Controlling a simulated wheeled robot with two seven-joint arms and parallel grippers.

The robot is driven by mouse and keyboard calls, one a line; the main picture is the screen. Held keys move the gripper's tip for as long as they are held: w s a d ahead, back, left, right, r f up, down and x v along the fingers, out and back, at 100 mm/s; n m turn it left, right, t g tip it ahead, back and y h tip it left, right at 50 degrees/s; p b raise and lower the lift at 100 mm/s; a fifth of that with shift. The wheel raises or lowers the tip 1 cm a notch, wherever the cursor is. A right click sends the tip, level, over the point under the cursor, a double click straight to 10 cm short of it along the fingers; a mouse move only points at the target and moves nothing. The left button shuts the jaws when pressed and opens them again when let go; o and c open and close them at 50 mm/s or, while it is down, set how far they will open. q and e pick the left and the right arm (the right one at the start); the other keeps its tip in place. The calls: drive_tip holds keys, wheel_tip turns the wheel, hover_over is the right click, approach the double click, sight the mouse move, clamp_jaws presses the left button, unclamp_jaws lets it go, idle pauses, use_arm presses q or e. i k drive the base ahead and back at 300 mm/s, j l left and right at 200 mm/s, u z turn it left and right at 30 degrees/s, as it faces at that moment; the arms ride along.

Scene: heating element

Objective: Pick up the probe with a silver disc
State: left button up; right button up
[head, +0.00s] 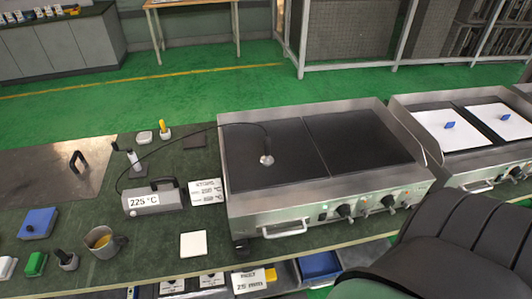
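A probe with a silver disc (266,159) stands on the dark left plate of the steel griddle (290,207). Its disc end is down on the plate and a thin dark handle rises from it. A black cable arcs from the probe to the left, towards a grey meter (155,200) with a black handle that reads 225 °C. Neither of my grippers is in view. A large dark part at the lower right is probably my own right arm and it covers the bench edge there.
Left of the griddle, the green bench holds a mug (103,241), a blue block (37,223), a white tile (193,244) and printed labels (206,192). A second griddle (475,125) with white sheets stands at right. The griddle's right plate (357,139) is clear.

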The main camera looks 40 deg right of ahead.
sight(267, 161)
drive_tip(key=z, duration=0.9)
